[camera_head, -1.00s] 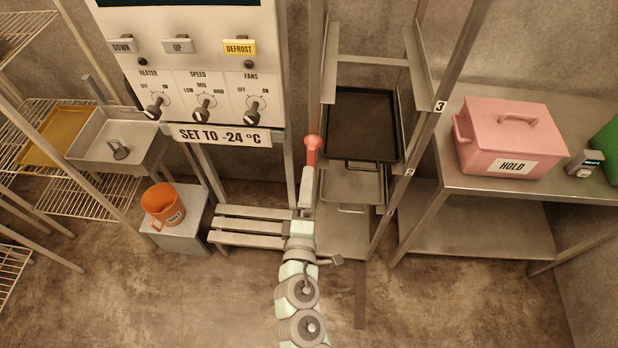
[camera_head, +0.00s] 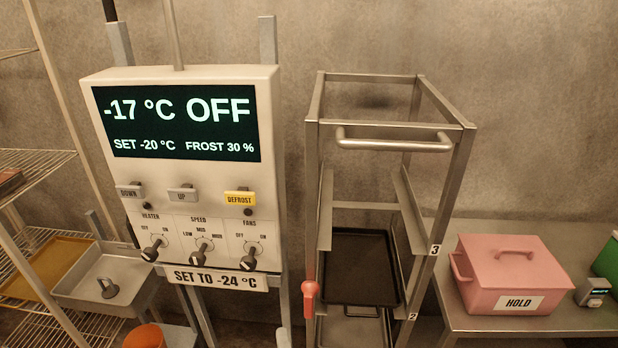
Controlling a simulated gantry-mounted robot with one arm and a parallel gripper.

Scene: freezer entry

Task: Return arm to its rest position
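My arm and most of my gripper lie out of the head view. A small pale shape (camera_head: 283,338) shows at the bottom edge, below the control panel's right post. It may be the tip of my gripper, but I cannot tell, and no finger opening shows. The red handle-like part (camera_head: 309,291) sits by the left post of the metal rack. I cannot tell whether anything touches it.
The control panel (camera_head: 180,135) reads -17 °C OFF, set -20 °C, frost 30 %. The rack (camera_head: 392,144) holds a dark tray (camera_head: 362,268). A pink HOLD box (camera_head: 513,273) stands on a steel table (camera_head: 463,318) at right. Wire shelves (camera_head: 32,165) stand at left.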

